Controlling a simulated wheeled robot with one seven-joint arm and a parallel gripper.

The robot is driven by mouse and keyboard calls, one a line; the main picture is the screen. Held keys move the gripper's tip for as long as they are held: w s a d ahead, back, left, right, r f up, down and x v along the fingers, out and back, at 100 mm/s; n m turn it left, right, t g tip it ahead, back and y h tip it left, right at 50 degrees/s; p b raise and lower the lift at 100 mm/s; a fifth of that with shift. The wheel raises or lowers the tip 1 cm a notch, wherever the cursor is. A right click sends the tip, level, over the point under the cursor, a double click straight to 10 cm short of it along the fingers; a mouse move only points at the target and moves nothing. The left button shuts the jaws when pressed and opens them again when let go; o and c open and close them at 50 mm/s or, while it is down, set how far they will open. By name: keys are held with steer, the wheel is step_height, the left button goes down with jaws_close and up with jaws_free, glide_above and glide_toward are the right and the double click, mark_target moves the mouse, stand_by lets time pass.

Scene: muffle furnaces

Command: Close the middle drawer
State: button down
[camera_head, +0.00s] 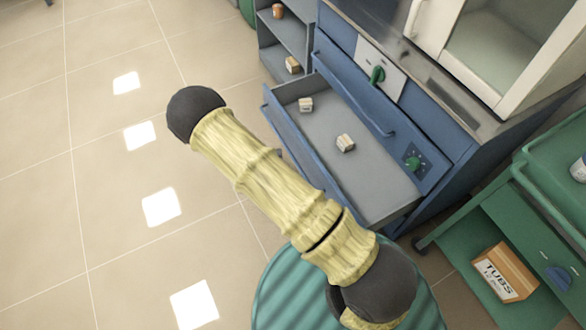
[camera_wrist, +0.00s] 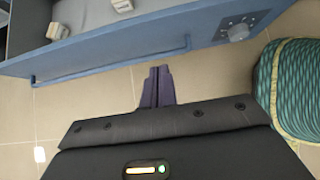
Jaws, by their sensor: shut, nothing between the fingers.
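An open blue drawer with a grey inside (camera_head: 335,180) sticks out from the blue furnace cabinet (camera_head: 435,130). Two small pale boxes lie in it, one farther back (camera_head: 305,104) and one near the middle (camera_head: 345,143). My arm hides part of the drawer's front in the head view. In the wrist view the blue drawer front (camera_wrist: 110,55) runs across the top, with a long bar handle and a grey knob at right. My gripper (camera_wrist: 158,70) is shut and empty, its purple fingers pointing at the front near the handle. Whether they touch it cannot be told.
A blue front with a bar handle (camera_head: 350,95) sits flush above the open drawer. A green cart (camera_head: 545,210) holding a "TUBS" box (camera_head: 503,272) stands at right. A grey shelf (camera_head: 288,45) stands behind. The tiled floor (camera_head: 120,190) at left is clear.

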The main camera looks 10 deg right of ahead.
mark_target(317, 169)
steer(key=x, duration=0.3)
steer(key=d+r+b+x, duration=0.1)
steer(key=x, duration=0.7)
steer(key=shift+w+d+r+b, duration=0.25)
steer(key=shift+d+b, duration=0.1)
steer(key=shift+d, duration=0.1)
steer(key=shift+w+d, duration=0.1)
steer(key=shift+d, duration=0.15)
